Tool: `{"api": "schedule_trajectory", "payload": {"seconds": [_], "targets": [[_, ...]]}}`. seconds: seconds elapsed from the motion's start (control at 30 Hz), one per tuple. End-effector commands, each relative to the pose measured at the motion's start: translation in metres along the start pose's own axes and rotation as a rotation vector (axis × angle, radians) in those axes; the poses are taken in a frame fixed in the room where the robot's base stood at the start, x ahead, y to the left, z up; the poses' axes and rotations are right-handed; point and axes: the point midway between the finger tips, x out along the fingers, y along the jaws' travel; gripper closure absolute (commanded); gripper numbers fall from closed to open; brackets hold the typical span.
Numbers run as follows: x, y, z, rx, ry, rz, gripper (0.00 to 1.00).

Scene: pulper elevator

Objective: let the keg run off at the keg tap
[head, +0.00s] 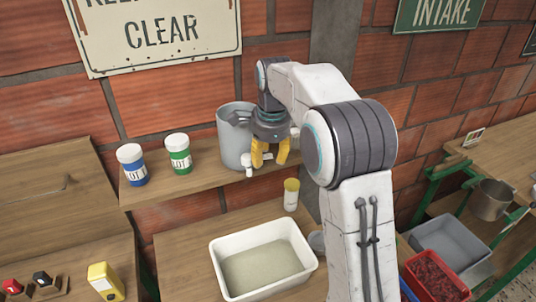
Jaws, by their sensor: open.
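The keg (234,147) is a grey cylindrical vessel standing on the wooden wall shelf. A small pale tap (250,170) shows low on its front, partly hidden by my gripper. My gripper (270,156) has yellow fingers, points down and is open. It is just in front of the keg, right beside the tap; I cannot tell whether it touches it. A white tub (308,255) with a beige-grey bottom or content stands on the bench below the keg. I see no stream falling from the tap.
A blue jar (132,165) and a green jar (178,153) stand left on the shelf. A yellow-capped bottle (291,194) stands behind the tub. A yellow device (105,282) lies lower left. A grey bin (448,245), red crate (436,277) and metal pot (490,200) are at right.

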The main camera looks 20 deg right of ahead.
Motion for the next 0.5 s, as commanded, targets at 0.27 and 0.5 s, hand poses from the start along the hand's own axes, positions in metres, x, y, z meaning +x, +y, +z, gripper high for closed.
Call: {"api": "schedule_trajectory", "payload": {"seconds": [0.27,0.5], "targets": [[-0.0002,0.0000,0.0000,0.000,0.000,0.000,0.84],[-0.0001,0.0000,0.0000,0.000,0.000,0.000,1.00]]}}
